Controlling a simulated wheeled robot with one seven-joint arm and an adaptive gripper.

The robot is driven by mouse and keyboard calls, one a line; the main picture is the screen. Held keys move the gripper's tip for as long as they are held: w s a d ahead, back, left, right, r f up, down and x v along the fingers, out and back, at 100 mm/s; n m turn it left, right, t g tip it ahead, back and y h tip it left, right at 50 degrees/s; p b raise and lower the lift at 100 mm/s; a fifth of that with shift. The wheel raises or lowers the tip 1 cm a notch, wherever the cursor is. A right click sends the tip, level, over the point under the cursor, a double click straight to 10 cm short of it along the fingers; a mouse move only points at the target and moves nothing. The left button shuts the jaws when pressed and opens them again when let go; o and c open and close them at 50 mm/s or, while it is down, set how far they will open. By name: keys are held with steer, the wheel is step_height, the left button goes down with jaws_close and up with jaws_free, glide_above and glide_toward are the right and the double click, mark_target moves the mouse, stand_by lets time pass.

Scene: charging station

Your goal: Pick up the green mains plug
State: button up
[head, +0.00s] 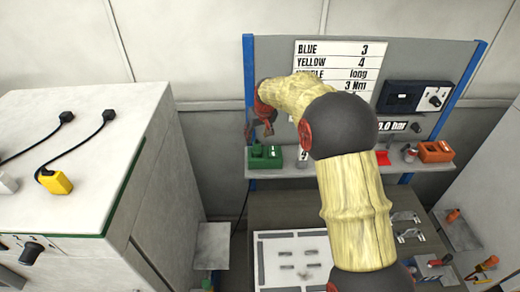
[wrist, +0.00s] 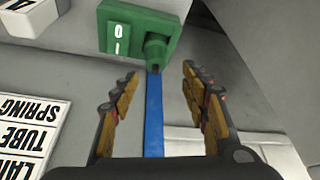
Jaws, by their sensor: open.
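A green box (head: 265,158) stands at the left end of the wall shelf in the head view. My gripper (head: 261,127) is just above the green box in the head view. In the wrist view my gripper (wrist: 160,92) is open and empty, its two fingers apart, with the green piece beyond the gap between the fingertips. Contact is not visible.
The shelf (head: 340,166) also holds an orange box (head: 436,151) and a red item (head: 382,157). A blue post (wrist: 154,115) runs below the green piece. A white cabinet (head: 90,130) at left bears a yellow plug (head: 55,182) and black plugs. A sign board (head: 330,62) hangs behind.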

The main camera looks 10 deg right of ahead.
mark_target(257, 143)
steer(key=x, duration=0.3)
steer(key=shift+p, duration=0.35)
steer(key=x, duration=0.1)
steer(key=p+x, duration=0.1)
steer(key=x, duration=0.1)
steer(key=p+x, duration=0.1)
steer(key=x, duration=0.1)
steer(key=shift+d, duration=0.4)
steer(key=c, duration=0.3)
jaws_close()
